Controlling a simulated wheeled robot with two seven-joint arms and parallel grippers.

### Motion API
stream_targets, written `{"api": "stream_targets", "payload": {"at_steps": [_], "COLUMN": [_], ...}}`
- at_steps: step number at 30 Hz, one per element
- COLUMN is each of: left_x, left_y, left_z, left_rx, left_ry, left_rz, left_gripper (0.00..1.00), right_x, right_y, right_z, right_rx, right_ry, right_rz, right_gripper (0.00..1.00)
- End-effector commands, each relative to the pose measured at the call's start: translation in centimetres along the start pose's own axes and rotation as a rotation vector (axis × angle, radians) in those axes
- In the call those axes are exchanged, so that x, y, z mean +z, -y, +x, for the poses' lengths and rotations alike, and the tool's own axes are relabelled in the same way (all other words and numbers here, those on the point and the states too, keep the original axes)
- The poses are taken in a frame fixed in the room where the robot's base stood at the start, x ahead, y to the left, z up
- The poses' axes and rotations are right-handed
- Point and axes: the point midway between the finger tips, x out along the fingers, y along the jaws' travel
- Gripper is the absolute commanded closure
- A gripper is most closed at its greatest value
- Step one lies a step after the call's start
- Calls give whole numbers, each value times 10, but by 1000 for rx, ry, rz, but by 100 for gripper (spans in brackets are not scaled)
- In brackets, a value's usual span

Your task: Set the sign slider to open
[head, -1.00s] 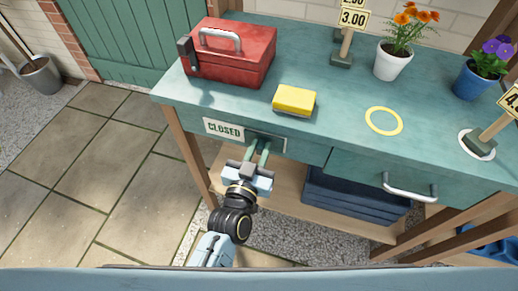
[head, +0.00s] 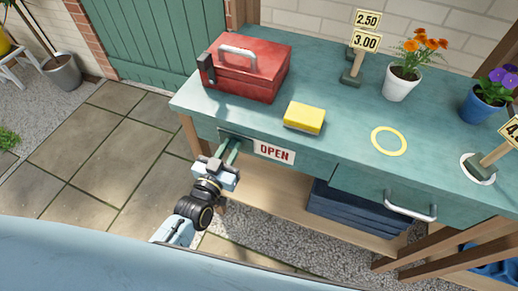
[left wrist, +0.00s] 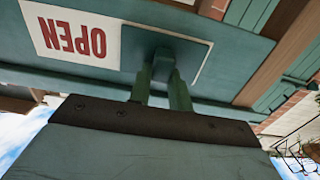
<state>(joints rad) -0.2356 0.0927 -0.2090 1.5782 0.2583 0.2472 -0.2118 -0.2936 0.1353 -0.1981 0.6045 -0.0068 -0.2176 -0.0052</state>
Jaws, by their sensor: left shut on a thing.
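The sign (head: 274,152) on the bench's front edge reads OPEN in red letters on white. The sign also shows upside down in the left wrist view (left wrist: 70,35). The dark slider plate covers the part to the left of the word. My left gripper (head: 231,146) is at the slider, left of the word. In the left wrist view, the fingers of my left gripper (left wrist: 164,82) are shut on the slider's small knob (left wrist: 164,58). My right gripper is in neither view.
On the green bench (head: 340,115) stand a red toolbox (head: 245,75), a yellow sponge (head: 305,117), price signs (head: 367,41) and flower pots (head: 401,83). A drawer handle (head: 410,207) juts out at the right. Paved floor lies open at the left.

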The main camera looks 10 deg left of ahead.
Motion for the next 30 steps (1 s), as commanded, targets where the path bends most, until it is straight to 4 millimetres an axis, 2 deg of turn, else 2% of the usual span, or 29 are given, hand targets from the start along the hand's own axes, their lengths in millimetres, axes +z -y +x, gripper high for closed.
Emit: {"api": "stream_targets", "payload": {"at_steps": [3, 10, 11, 15, 25, 30], "left_x": [1, 2, 2, 1, 1, 1], "left_y": [9, 11, 11, 9, 7, 7], "left_z": [-4, -3, -3, -3, -4, -26], "left_rx": [-11, -14, -14, -12, -9, -9], "left_ry": [4, 3, 3, 2, 1, 4], "left_rz": [0, 0, 1, 1, 0, 0], "left_gripper": [100, 100, 78, 60, 58, 58], "right_x": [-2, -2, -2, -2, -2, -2], "right_y": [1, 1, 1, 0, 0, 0], "right_z": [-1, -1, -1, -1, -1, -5], "right_rx": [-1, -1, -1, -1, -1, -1], "right_ry": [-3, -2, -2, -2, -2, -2], "right_rz": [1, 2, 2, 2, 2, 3], "right_gripper": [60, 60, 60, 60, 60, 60]}}
